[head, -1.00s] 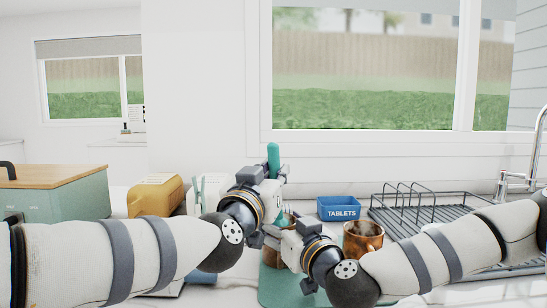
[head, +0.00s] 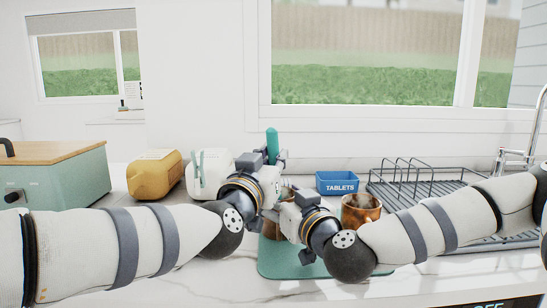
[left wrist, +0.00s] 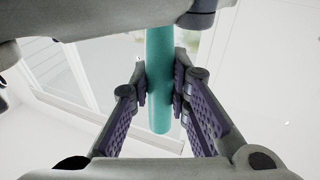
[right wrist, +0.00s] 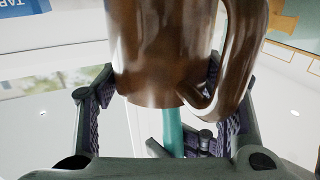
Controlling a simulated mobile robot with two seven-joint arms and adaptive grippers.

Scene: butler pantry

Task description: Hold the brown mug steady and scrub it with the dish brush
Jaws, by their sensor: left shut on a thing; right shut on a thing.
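The brown mug (head: 272,229) is mostly hidden behind my arms in the head view, over the green mat (head: 285,270). My right gripper (head: 287,215) is shut on it; the right wrist view shows the shiny mug (right wrist: 165,50) and its handle between the fingers. My left gripper (head: 274,165) is shut on the dish brush, whose teal handle (head: 272,143) stands upright above it. The handle (left wrist: 160,85) also shows between the fingers in the left wrist view. The brush head is hidden, so its contact with the mug cannot be told.
A second, copper-coloured mug (head: 360,211) stands to the right, near a blue tablets box (head: 337,183). A dark wire rack (head: 425,185) is at the back right.

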